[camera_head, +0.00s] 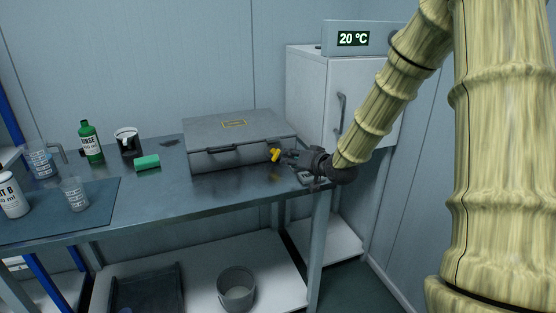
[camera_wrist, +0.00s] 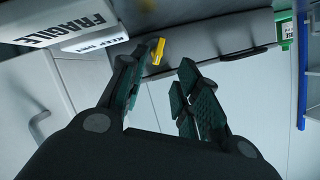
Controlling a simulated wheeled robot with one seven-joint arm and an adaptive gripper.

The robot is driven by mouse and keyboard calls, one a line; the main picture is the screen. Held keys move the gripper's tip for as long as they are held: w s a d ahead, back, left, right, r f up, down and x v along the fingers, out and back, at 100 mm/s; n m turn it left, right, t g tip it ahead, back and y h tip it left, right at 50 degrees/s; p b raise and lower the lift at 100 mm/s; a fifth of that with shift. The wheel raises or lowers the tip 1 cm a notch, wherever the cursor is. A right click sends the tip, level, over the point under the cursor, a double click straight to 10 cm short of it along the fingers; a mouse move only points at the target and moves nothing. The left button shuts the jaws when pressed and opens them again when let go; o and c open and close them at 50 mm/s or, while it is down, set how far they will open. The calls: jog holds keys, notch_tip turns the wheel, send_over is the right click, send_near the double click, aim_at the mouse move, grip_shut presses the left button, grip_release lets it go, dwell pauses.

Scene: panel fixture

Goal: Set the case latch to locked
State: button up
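The closed grey case (camera_head: 215,158) sits on the bench with its dark handle on the front. Its yellow latch (camera_head: 275,155) is at the right end of the case front and looks tilted; I cannot read its setting. My gripper (camera_head: 283,157) is just right of the latch, pointing at it. In the wrist view, the gripper (camera_wrist: 166,58) has its two fingers spread with a gap and nothing clamped. The yellow latch (camera_wrist: 158,51) shows close to the left fingertip; whether they touch I cannot tell.
The metal bench (camera_head: 160,198) holds a green bottle (camera_head: 90,142), a black-and-white mug (camera_head: 127,142), a green sponge (camera_head: 147,162) and beakers at the left. A white cabinet (camera_head: 345,100) stands behind my arm. In the wrist view, a box marked FRAGILE (camera_wrist: 85,20) shows at upper left.

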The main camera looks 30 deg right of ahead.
aim_at(277, 156)
jog(key=x, duration=1)
jog(key=shift+w+d+f+b, duration=0.1)
jog(key=shift+d+f+b, duration=0.05)
jog(key=shift+b, duration=0.2)
